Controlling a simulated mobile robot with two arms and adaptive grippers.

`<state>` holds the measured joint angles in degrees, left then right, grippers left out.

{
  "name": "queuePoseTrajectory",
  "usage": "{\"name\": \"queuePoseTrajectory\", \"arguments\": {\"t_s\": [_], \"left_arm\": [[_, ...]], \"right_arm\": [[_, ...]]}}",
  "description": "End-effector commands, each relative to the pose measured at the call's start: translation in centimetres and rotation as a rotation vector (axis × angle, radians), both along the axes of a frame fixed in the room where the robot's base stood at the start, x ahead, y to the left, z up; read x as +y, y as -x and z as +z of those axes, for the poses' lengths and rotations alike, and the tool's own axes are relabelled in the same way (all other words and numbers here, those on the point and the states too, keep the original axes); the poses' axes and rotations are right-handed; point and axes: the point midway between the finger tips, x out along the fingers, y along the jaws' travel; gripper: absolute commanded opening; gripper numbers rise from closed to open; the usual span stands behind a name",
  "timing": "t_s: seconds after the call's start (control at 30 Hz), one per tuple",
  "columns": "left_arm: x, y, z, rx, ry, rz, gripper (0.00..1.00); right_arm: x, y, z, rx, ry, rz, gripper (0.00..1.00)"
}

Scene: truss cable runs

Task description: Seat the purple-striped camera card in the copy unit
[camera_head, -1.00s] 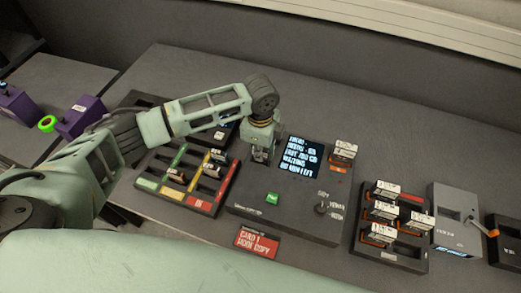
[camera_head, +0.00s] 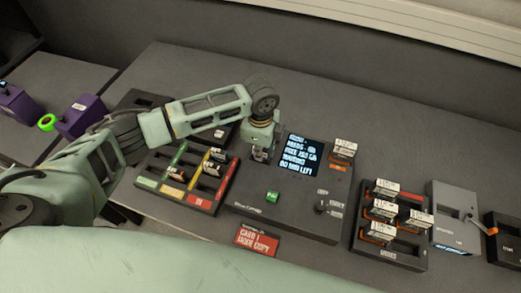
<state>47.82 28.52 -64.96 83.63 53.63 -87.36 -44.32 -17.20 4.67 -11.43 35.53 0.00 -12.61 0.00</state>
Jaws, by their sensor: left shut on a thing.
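The copy unit (camera_head: 245,203) is a dark box with a lit text screen (camera_head: 302,157), a green button and a knob. My left gripper (camera_head: 261,155) points down at the unit's left rear part, left of the screen. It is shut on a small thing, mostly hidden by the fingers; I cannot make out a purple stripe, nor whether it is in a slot. A white block with an orange base (camera_head: 344,150) stands at the unit's right rear. The right gripper is not in view.
A sorting tray (camera_head: 202,204) with green, yellow and red lanes and a few small cards is left of the unit. A dark rack (camera_head: 390,252) with several white blocks is at right, beside a grey box (camera_head: 452,212). A red sign (camera_head: 257,240) lies in front. Purple devices (camera_head: 80,115) stand far left.

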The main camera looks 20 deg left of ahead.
Motion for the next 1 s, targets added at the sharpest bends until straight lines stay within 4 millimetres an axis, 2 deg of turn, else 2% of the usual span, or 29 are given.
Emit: {"name": "queuePoseTrajectory", "arguments": {"t_s": [0.7,0.73,0.93,1.0], "left_arm": [[0.04,0.00,-0.67,0.000,0.000,0.000,0.00],[0.04,0.00,-0.67,0.000,0.000,0.000,0.15],[0.05,-0.02,-0.67,0.000,0.000,0.000,0.32],[0.05,-0.01,-0.67,0.000,0.000,0.000,0.34]], "right_arm": [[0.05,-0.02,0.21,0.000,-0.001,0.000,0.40],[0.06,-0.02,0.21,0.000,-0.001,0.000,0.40],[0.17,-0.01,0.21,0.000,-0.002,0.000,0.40],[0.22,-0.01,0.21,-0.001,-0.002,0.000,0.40]]}}
